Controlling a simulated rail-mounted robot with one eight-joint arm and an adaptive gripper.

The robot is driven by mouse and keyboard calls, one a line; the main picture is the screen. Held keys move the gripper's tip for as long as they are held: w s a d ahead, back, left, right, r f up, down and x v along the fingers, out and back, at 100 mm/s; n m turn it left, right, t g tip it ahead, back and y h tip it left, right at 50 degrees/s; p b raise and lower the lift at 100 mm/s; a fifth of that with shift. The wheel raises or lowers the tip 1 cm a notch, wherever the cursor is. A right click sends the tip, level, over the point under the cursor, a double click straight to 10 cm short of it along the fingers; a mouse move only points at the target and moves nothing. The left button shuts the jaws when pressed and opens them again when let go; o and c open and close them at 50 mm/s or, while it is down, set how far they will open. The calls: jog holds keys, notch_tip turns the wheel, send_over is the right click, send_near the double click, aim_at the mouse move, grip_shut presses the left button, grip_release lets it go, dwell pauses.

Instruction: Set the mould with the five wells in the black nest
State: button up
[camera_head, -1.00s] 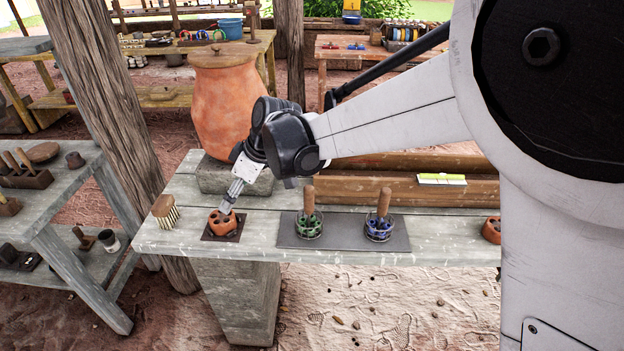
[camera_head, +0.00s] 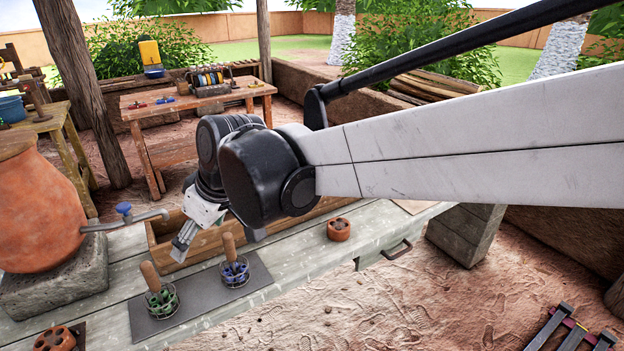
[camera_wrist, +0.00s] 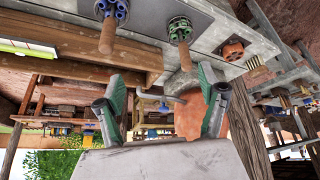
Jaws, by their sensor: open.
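A terracotta mould (camera_head: 54,339) with several wells sits on the small black nest (camera_head: 80,333) at the lower left of the head view, partly cut off. It also shows in the wrist view (camera_wrist: 233,50), apart from my gripper. A second terracotta mould (camera_head: 339,229) with holes in its top stands on the bench to the right. I cannot count the wells of either one. My gripper (camera_head: 182,247) is open and empty, raised above the bench near the wooden trough. Its spread fingers show in the wrist view (camera_wrist: 162,76) with nothing held between them.
A green holder (camera_head: 161,301) and a blue holder (camera_head: 235,272), each with a wooden handle standing up, are on a grey mat (camera_head: 190,308). A wooden trough (camera_head: 160,242) lies behind them. A clay urn with a tap (camera_head: 38,215) stands at left.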

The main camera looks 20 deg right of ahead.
jog(key=s+d+f+m+t+h, duration=0.1)
jog(key=s+d+m+h, duration=0.1)
jog(key=s+d+m, duration=0.2)
jog(key=s+d+f+m+t+h, duration=0.1)
jog(key=s+d+m, duration=0.4)
jog(key=s+d, duration=0.5)
jog(key=d+t+h, duration=0.1)
jog(key=d, duration=0.8)
jog(key=shift+f, duration=0.2)
